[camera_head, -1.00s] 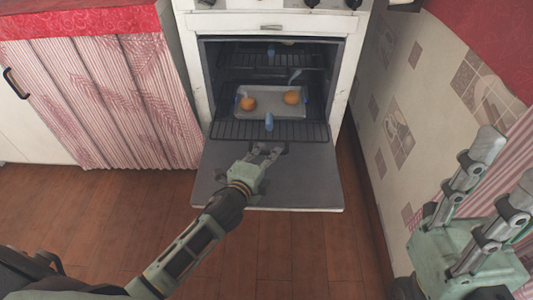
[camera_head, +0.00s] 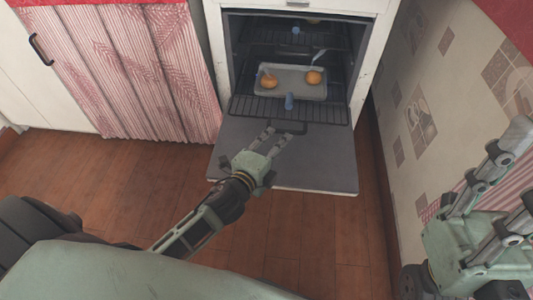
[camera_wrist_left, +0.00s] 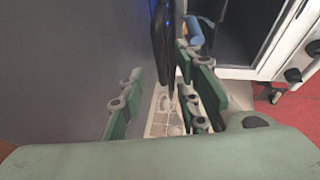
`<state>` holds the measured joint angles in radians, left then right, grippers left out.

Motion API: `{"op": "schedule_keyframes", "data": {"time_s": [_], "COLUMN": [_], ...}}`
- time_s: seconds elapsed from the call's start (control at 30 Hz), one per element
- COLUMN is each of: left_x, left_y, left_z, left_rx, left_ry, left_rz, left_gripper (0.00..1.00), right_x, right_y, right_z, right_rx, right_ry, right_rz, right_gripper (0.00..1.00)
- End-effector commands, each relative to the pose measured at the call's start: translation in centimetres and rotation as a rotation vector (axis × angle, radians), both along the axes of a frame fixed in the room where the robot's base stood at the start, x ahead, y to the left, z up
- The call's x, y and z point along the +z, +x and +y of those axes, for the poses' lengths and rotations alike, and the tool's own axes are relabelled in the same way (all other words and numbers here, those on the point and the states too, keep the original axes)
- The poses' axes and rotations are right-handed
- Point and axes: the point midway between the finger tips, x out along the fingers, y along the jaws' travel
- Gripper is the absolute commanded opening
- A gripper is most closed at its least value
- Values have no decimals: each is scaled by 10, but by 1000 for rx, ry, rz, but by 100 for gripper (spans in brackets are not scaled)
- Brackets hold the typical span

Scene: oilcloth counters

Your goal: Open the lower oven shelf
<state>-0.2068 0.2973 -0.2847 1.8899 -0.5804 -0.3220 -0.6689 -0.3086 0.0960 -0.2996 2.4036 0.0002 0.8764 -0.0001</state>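The oven (camera_head: 218,50) stands with its door (camera_head: 318,158) folded down flat. The lower wire shelf (camera_head: 255,108) is inside, just behind the door. My left gripper (camera_head: 277,135) is over the door, fingers apart, tips near the handle. In the left wrist view a dark bar (camera_wrist_left: 161,45) appears between the spread fingers; I cannot tell whether they touch it. My right gripper (camera_head: 515,180) is open and empty at the right, away from the oven.
A grey tray (camera_head: 290,93) with two orange round items (camera_head: 269,82) is in the oven. A curtained counter (camera_head: 150,80) stands left of the oven, and a tiled side panel (camera_head: 420,110) stands to the right. The wooden floor (camera_head: 300,235) in front is clear.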

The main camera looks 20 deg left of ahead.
Motion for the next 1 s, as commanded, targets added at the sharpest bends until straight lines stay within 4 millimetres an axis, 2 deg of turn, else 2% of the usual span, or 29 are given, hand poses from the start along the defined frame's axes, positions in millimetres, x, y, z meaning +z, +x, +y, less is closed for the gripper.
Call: {"op": "schedule_keyframes", "data": {"time_s": [0.03,0.1,0.33,0.5,1.0], "left_x": [1,4,10,12,14], "left_y": [-13,-27,-58,-64,-64], "left_z": [1,3,7,8,7], "left_rx": [0,0,0,0,-3], "left_ry": [0,0,0,0,-5], "left_rz": [3,3,1,0,-4], "left_gripper": [30,30,30,30,30], "right_x": [0,0,0,0,0], "right_y": [0,0,0,0,0], "right_z": [0,0,0,0,0], "right_rx": [0,0,0,0,0], "right_ry": [0,0,0,0,0], "right_rz": [0,0,-1,-1,-1], "right_gripper": [40,40,40,40,40]}}
